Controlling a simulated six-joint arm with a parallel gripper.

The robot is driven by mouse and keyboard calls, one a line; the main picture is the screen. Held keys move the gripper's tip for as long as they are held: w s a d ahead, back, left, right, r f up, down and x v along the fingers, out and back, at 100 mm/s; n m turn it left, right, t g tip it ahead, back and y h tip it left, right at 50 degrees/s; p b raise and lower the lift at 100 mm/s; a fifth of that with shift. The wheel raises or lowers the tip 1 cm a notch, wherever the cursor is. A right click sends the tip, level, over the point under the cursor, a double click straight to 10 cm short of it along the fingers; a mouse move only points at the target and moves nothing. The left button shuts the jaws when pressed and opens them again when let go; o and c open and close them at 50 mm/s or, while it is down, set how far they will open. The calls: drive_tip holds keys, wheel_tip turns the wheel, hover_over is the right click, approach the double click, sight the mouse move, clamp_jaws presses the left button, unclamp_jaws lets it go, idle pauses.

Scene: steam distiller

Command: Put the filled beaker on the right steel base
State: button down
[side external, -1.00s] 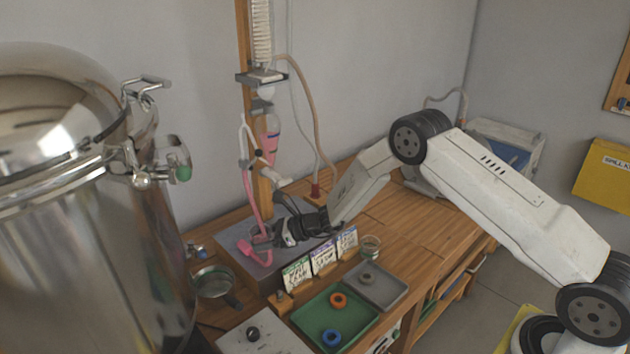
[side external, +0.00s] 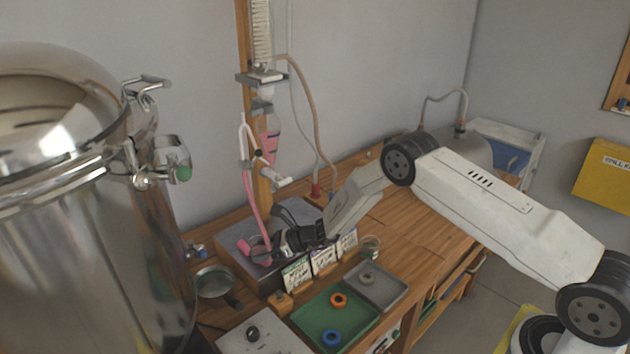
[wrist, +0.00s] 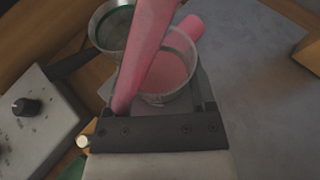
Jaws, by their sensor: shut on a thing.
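The beaker (wrist: 172,78), a clear cup with pink liquid in it, is between the fingers of my gripper (wrist: 160,105) in the wrist view. My gripper is shut on it. A pink hose (wrist: 146,45) crosses in front of the beaker and hides part of its left side. In the side view my gripper (side external: 262,252) is low over the grey metal plate (side external: 228,232), beside the pink hose (side external: 252,205). The beaker is hard to make out there. I cannot tell whether it touches the plate, nor which surface is the right steel base.
Three label cards (side external: 323,261) stand in front of the plate. A green tray (side external: 305,318) holds an orange and a blue ring. A grey tray (side external: 392,291), a small glass (side external: 371,243) and a metal pan (side external: 212,280) are nearby. Bare bench (side external: 420,235) lies to the right.

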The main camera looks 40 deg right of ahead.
drive_tip(key=shift+f, duration=0.1)
unclamp_jaws()
idle(0.4)
drive_tip(key=shift+s+d+r, duration=0.35)
drive_tip(key=shift+d, duration=0.05)
drive_tip(key=v, duration=1.1)
drive_tip(key=shift+a+f, duration=0.1)
